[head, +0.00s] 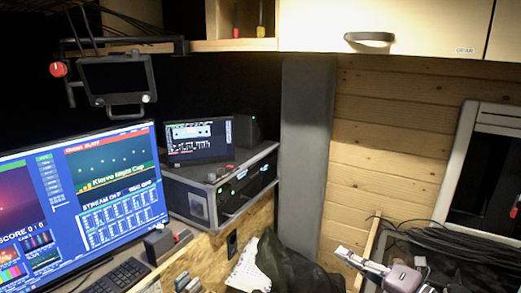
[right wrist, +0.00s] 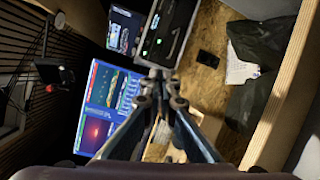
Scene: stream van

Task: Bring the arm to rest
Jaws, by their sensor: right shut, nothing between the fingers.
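My right gripper (head: 347,255) shows at the lower right of the head view, pointing left, with its wrist (head: 402,279) behind it at the bottom edge. In the right wrist view its fingers (right wrist: 158,78) run up the middle and meet at the tips. It is shut and empty. A dark cloth or bag (head: 290,262) lies to the left of it in the head view. My left gripper is not in view.
A large monitor (head: 110,195) and a keyboard (head: 122,279) stand on the left. A rack case (head: 222,190) carries a small screen (head: 198,141). A cabinet (head: 400,25) hangs above. Dark cables (head: 440,245) lie at the right, below a framed window (head: 485,185).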

